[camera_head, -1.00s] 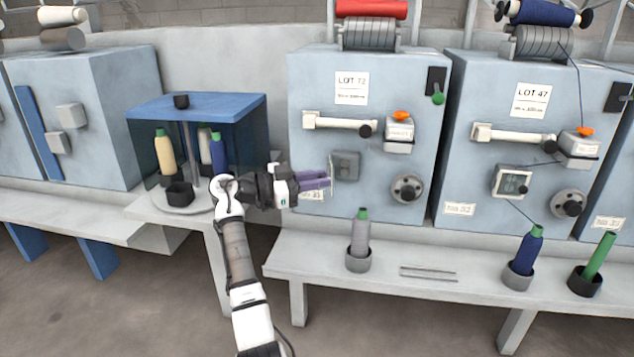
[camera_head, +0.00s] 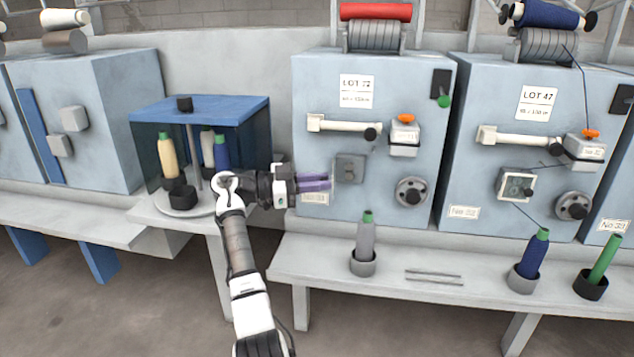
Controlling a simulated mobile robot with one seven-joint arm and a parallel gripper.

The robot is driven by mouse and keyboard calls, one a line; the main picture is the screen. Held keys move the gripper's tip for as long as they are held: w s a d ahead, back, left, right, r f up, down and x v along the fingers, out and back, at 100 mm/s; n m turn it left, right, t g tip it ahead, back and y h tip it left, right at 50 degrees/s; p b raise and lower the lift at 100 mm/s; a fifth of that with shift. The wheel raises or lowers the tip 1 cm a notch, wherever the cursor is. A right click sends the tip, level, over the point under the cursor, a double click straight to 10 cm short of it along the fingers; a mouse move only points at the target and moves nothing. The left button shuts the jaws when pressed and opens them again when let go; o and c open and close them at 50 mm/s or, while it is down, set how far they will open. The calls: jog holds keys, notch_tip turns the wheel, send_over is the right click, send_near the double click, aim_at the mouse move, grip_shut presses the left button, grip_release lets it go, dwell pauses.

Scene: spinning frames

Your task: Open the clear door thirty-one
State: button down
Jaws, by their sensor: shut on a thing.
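The machine marked No 31 (camera_head: 314,198) is a pale blue housing with a LOT label on its front. A grey square block (camera_head: 350,168) sits on that front. The clear door (camera_head: 332,179) is very faint at the left of this block, and its outline and opening angle are hard to make out. My gripper (camera_head: 326,181) reaches in from the left with its purplish fingers pointing right. It is shut on the clear door's edge, just above the number plate.
A blue-topped clear cabinet (camera_head: 200,110) with bobbins stands left, close to my arm. A grey bobbin (camera_head: 364,236) and two thin rods (camera_head: 433,276) are on the bench (camera_head: 310,262) below. Machine No 32 (camera_head: 463,212) stands to the right.

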jog(key=shift+d, duration=0.15)
jog(key=c, duration=1.4)
grip_release()
jog(key=shift+d, duration=0.1)
jog(key=shift+o, duration=0.2)
jog(key=s+a+p, duration=0.1)
jog(key=a, duration=1.3)
jog(key=shift+s, duration=0.1)
